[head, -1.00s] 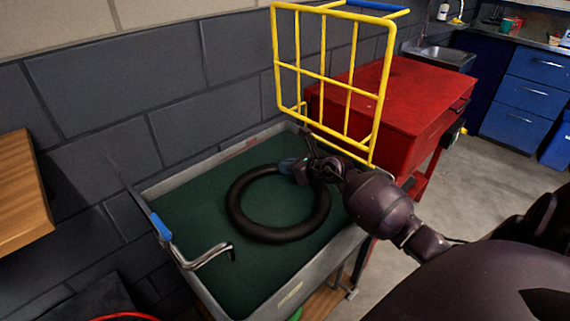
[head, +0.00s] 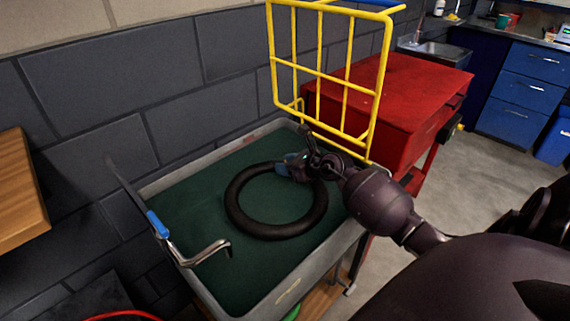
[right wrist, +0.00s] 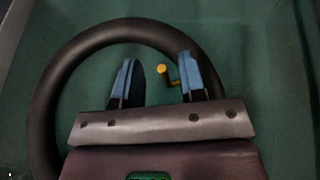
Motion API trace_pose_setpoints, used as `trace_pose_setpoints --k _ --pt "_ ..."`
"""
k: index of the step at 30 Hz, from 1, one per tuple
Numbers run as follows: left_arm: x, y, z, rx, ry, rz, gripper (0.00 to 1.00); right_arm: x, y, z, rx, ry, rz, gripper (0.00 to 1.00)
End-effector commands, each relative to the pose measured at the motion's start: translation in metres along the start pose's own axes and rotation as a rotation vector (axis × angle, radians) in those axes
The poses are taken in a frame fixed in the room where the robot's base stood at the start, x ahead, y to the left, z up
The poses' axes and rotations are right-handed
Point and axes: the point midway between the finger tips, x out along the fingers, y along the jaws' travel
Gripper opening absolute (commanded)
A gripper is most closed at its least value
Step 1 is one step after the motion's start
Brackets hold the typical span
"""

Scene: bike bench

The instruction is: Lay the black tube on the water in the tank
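The black tube (head: 240,216) is a full ring lying flat on the dark green surface in the grey tank (head: 215,159). The water itself is hard to tell from the tank's green inside. My right gripper (head: 289,164) is low over the tube's far right part. In the right wrist view the right gripper (right wrist: 165,82) has its two blue fingers apart, with a small brass valve (right wrist: 162,70) showing between them. The tube (right wrist: 45,95) curves around the left finger and passes behind the right one. Contact with the tube cannot be told. My left gripper is not in view.
A metal crank arm with a blue end (head: 200,257) sits at the tank's left rim. A yellow wire rack (head: 345,77) stands upright behind the tank, beside a red cabinet (head: 410,90). A wooden ledge (head: 18,190) is at far left.

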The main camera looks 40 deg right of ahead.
Motion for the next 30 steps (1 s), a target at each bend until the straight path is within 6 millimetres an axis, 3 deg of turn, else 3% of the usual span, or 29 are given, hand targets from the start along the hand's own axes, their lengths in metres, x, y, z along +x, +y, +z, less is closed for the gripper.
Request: trace_pose_setpoints --k 7,15,21,30 --pt "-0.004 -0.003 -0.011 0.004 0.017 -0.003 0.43 -0.041 -0.001 0.004 -0.002 -0.004 -0.002 0.38" --pt "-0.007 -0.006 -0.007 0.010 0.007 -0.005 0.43 -0.083 0.000 0.002 -0.002 -0.002 -0.001 0.38" --pt "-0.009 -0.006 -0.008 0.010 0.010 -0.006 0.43 -0.099 0.000 0.002 -0.001 -0.003 0.000 0.38" --pt "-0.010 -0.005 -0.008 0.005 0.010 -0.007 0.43 -0.102 0.000 0.001 0.000 -0.003 0.000 0.38"
